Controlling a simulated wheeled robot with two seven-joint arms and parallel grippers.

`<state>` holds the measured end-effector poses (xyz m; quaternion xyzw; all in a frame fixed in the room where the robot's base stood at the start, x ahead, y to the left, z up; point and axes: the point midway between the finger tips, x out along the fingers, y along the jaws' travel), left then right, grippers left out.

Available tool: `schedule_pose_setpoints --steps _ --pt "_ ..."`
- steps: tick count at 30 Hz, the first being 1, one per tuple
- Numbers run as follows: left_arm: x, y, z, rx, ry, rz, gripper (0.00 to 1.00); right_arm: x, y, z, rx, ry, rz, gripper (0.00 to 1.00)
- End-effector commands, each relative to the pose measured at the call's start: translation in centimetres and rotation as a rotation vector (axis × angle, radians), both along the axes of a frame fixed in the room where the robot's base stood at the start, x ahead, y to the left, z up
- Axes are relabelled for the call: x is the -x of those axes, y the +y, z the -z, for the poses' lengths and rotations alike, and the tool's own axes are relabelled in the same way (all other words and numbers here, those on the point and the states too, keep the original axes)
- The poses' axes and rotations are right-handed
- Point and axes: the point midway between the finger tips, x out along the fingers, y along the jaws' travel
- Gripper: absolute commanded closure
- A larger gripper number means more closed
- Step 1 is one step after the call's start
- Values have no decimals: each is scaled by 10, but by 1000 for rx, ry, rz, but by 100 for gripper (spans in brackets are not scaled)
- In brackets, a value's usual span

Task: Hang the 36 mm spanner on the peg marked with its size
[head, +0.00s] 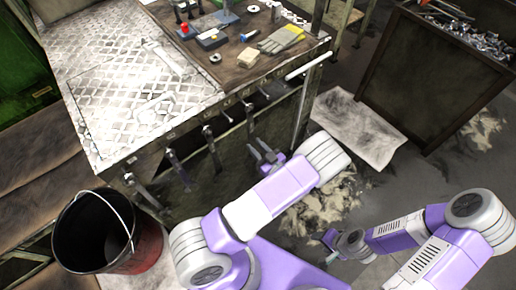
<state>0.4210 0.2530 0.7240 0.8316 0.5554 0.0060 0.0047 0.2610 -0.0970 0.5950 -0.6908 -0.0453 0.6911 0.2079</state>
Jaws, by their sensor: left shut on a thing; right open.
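My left gripper (262,150) is at the front side of the bench, below its edge, with its fingers pointing up and left. It is shut on what seems to be a dark spanner (250,122), which stands upright near the pegs; the grip itself is small and hard to make out. A row of pegs with small size labels (170,134) runs along the bench front. I cannot read the sizes. Other dark spanners (212,147) hang from pegs further left. My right gripper (332,240) is open and empty, low over the floor, well away from the bench.
A black and red bucket (140,262) stands at lower left. A bin of bolts (430,85) is at right.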

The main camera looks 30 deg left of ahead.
Motion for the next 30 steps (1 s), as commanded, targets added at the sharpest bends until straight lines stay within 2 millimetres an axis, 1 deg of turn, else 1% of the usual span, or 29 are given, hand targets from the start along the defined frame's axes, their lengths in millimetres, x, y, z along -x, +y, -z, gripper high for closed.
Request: schedule_pose_setpoints --steps 15,30 --pt "-5 13 -2 -6 -5 -1 100 0 0 1 0 0 0 43" --pt "-5 13 -2 -6 -5 -1 100 0 0 1 0 0 0 43"
